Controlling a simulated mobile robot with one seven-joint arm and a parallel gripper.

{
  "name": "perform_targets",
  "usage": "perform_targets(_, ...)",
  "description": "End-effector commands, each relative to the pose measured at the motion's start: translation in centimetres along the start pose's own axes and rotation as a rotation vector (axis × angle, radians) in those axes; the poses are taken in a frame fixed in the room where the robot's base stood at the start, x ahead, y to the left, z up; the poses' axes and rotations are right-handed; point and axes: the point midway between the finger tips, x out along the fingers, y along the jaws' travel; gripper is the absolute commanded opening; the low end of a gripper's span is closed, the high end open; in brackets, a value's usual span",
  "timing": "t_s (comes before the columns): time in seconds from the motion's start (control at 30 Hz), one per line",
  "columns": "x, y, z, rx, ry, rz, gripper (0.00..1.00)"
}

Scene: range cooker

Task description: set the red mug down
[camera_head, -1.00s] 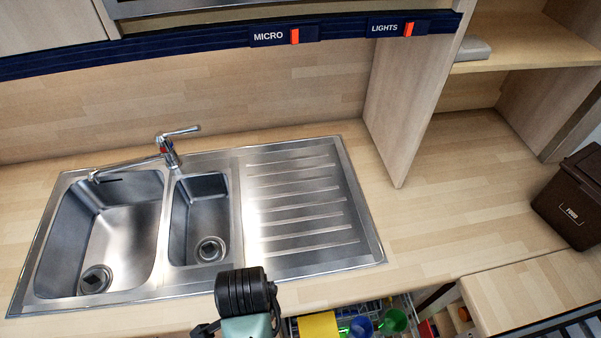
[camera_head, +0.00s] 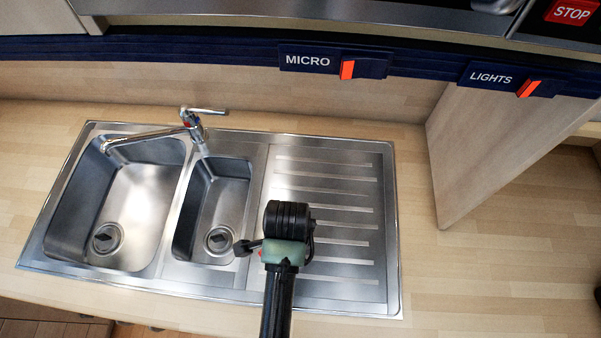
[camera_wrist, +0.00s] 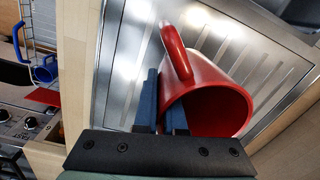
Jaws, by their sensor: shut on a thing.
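The red mug (camera_wrist: 215,82) shows in the wrist view, tilted, with its open mouth toward the camera and its handle at the upper left. My gripper (camera_wrist: 163,103) is shut on it at the mug's left side, near the rim. Behind the mug lies the ribbed steel drainer, which also shows in the head view (camera_head: 330,262). I cannot tell whether the mug touches the drainer. In the head view my arm reaches over the drainer's left part, and the mug and fingertips are hidden.
Two sink bowls, large (camera_head: 135,205) and small (camera_head: 215,215), lie left of the drainer, with a tap (camera_head: 192,125) behind. A wooden panel (camera_head: 490,150) stands to the right. A blue mug (camera_wrist: 46,71) sits in a wire rack. Wooden counter (camera_head: 470,275) is clear at right.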

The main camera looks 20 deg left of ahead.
Motion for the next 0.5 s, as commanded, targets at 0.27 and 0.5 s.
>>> perform_targets(0.27,2.9,0.1,-0.1,0.000,0.001,0.000,0.00)
perform_targets(0.5,5.9,0.2,-0.1,0.001,0.001,-0.001,0.00)
